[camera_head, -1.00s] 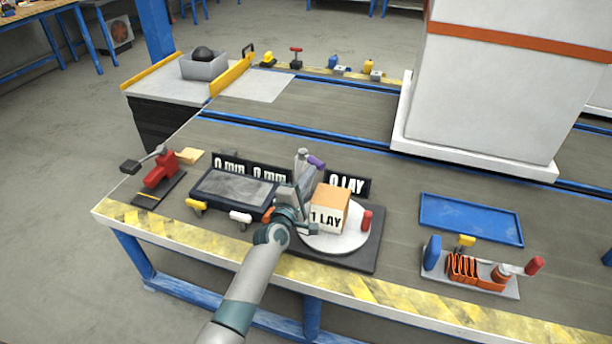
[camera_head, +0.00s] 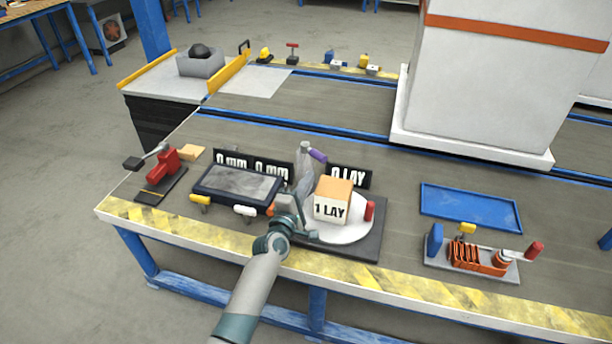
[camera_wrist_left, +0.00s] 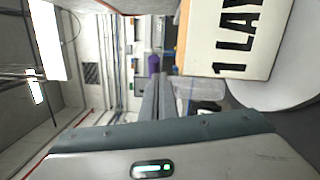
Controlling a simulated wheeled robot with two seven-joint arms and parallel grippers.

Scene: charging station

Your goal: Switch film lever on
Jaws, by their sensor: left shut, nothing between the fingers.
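A clear-grey upright post (camera_head: 304,172) with a purple handle (camera_head: 317,156) at its top stands behind my left gripper, left of the turntable. The purple handle also shows in the left wrist view (camera_wrist_left: 153,66). I cannot tell for sure which part is the film lever. A yellow (camera_head: 199,200), a white (camera_head: 244,210) and an orange handle (camera_head: 274,211) stick out at the front of a dark framed panel (camera_head: 238,183). My left gripper (camera_head: 292,202) is shut and empty, just right of the orange handle; contact cannot be told. My right gripper is not in view.
A box marked "1 LAY" (camera_head: 331,209) stands on the white turntable (camera_head: 345,232), right of my left gripper, beside a red knob (camera_head: 370,211). Black display signs (camera_head: 252,163) stand behind. A red lever unit (camera_head: 162,167), a blue tray (camera_head: 470,207) and a coil unit (camera_head: 477,258) lie farther off.

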